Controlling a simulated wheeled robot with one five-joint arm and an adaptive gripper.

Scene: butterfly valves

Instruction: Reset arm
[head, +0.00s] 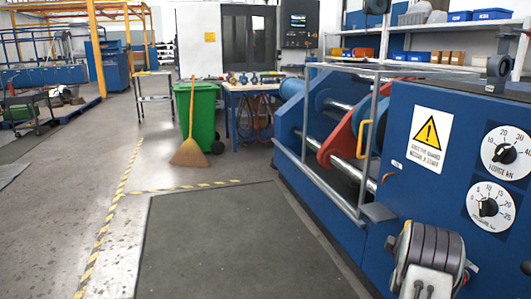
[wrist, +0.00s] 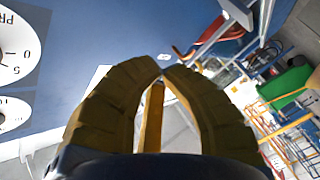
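My gripper (wrist: 162,69) shows in the wrist view as two thick, ribbed, yellowish-brown fingers. They bow outward and their tips meet or nearly meet. A narrow yellow strip shows between them; I cannot tell whether it is part of the gripper or something behind it. No object is visibly held at the tips. A dark, rounded, ribbed part at the lower right of the head view seems to be part of my arm, in front of the blue machine (head: 400,105). The machine's blue face also shows behind the fingers in the wrist view (wrist: 120,35).
The machine carries two dials (head: 506,152), a warning sign (head: 426,140) and a metal rail (head: 325,185). A dark mat (head: 235,245) lies on open floor. Farther off are a green bin (head: 200,115), a broom (head: 189,150) and a workbench (head: 250,87) with small items.

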